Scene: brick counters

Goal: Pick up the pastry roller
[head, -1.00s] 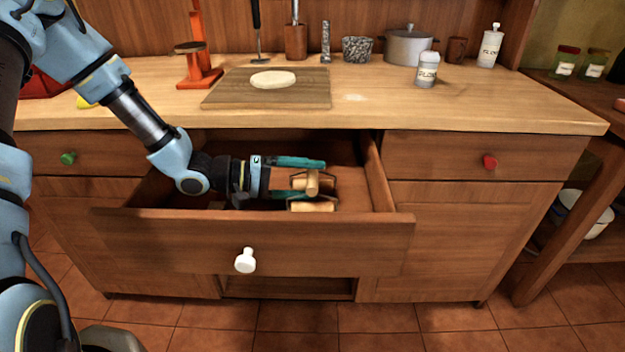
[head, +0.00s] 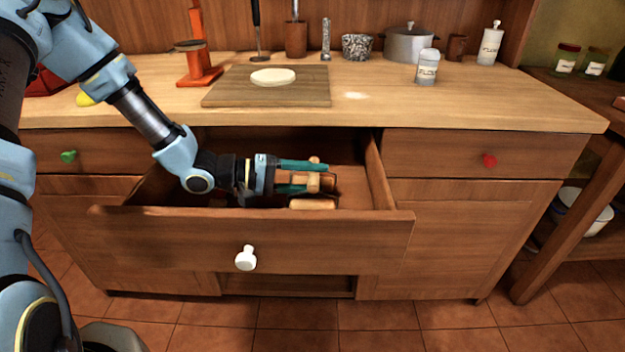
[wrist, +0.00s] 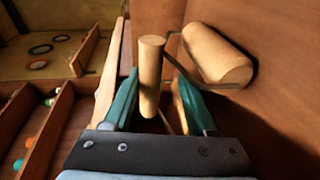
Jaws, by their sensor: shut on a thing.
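The pastry roller (head: 313,203) is in the open middle drawer (head: 170,240). It has pale wooden cylinders joined by a thin metal frame. In the wrist view, the larger cylinder (wrist: 217,55) is at the upper right and a smaller one (wrist: 150,75) stands in front of my fingers. My gripper (head: 308,177) reaches into the drawer from the left, and its teal fingers are shut on the pastry roller. In the wrist view my gripper (wrist: 165,108) has a wooden part between its fingers; the small cylinder partly hides the grip.
The drawer's front and side walls stand close around my gripper. In the wrist view, a divided compartment (wrist: 60,110) with small coloured items lies to the left. Above, the counter holds a cutting board (head: 225,90) with dough (head: 273,77), a pot (head: 408,45) and a shaker (head: 427,68).

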